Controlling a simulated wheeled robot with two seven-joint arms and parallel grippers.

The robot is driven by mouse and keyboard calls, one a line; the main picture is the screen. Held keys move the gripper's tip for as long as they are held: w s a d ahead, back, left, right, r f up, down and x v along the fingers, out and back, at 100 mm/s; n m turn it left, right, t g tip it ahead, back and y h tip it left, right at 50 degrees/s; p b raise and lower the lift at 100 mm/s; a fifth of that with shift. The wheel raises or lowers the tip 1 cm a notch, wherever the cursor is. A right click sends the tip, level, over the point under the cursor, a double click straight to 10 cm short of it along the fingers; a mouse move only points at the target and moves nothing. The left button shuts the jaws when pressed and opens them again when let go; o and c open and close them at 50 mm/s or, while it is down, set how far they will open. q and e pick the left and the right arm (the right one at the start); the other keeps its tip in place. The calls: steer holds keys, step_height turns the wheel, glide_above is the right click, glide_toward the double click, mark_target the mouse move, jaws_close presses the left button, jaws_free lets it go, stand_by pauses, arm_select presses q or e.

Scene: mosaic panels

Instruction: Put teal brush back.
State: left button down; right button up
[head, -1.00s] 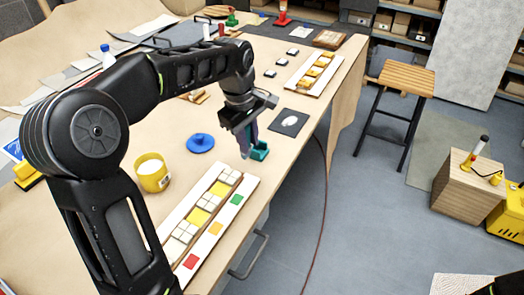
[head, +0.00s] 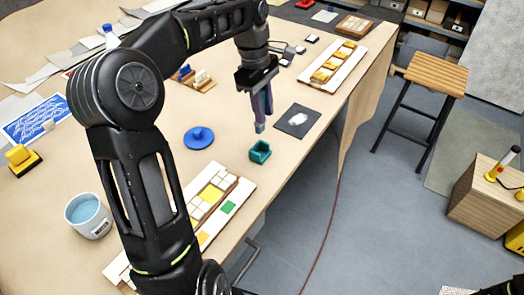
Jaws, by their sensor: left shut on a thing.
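My left gripper (head: 262,106) points down over the table, with its long purple-grey fingers together. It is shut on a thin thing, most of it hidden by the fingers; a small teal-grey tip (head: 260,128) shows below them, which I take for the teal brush. A small teal holder (head: 260,152) with a notch stands on the table just below the tip. A gap shows between the tip and the holder. My right gripper is not in view.
A blue round lid (head: 198,137) lies left of the holder, a dark card with a white patch (head: 297,121) to its right. A mosaic panel (head: 235,195) lies in front, another (head: 334,65) behind. A cup of blue stuff (head: 88,214) stands at left. The table edge is close on the right.

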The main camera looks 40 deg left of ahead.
mark_target(262, 132)
arm_select(q)
step_height(262, 132, down, 6)
steer(key=shift+f, duration=0.15)
stand_by(0.3)
step_height(262, 132, down, 3)
steer(key=shift+f+p, duration=0.1)
steer(key=shift+p, duration=0.35)
steer(key=shift+f, duration=0.25)
steer(key=shift+f, duration=0.15)
steer(key=c, duration=1.2)
jaws_free()
